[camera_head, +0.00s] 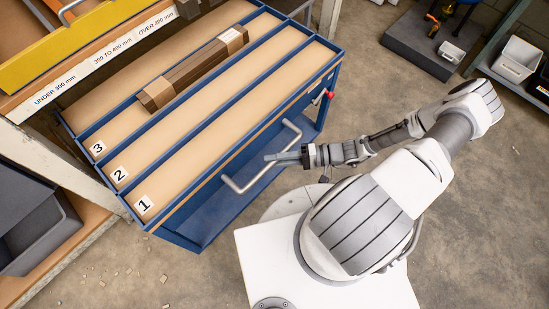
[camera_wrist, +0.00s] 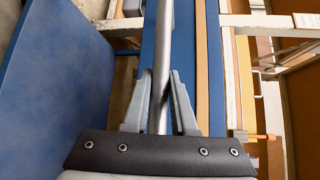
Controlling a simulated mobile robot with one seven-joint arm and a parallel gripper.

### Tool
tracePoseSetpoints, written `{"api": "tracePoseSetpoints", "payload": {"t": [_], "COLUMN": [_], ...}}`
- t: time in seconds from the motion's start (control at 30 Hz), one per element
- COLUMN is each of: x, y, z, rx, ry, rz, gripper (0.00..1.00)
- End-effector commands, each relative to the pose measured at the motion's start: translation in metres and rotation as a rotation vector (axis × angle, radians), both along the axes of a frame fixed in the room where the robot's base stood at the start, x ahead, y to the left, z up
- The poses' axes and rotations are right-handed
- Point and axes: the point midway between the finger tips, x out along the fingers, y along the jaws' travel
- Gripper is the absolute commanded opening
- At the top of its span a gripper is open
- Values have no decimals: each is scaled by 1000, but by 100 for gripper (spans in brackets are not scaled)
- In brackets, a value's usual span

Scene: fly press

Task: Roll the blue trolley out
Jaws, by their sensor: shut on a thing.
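The blue trolley (camera_head: 183,238) has a wooden top divided by blue rails into lanes marked 1, 2 and 3. A grey bar handle (camera_head: 255,177) stands out from its near right side. My gripper (camera_head: 271,157) is shut on this handle around the middle of the bar. In the wrist view the handle (camera_wrist: 162,50) runs upright between the two fingers of my gripper (camera_wrist: 160,85). A long brown bundle (camera_head: 190,72) lies lengthwise on the trolley top, toward the far side.
A shelf rack with length labels (camera_head: 105,57) stands close beyond the trolley at upper left. A dark grey bin (camera_head: 40,215) sits at the left. Concrete floor (camera_head: 470,200) is open at right. A dark plinth (camera_head: 425,40) and a white bin (camera_head: 517,60) are at upper right.

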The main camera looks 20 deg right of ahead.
Motion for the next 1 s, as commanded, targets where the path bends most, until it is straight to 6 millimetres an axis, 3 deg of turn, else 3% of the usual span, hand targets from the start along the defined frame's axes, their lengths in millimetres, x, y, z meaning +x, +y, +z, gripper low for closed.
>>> {"api": "tracePoseSetpoints", "payload": {"t": [0.67,0.7,0.8,0.87,1.0], "x": [1,1,1,0,0], "y": [-3,-3,-2,-2,-1], "z": [-1,-1,-1,-1,-1], "rx": [-6,-6,-6,-5,-2], "ry": [0,0,0,0,-1], "rz": [-4,-4,-3,-3,-2], "gripper": [0,27,45,55,55]}}
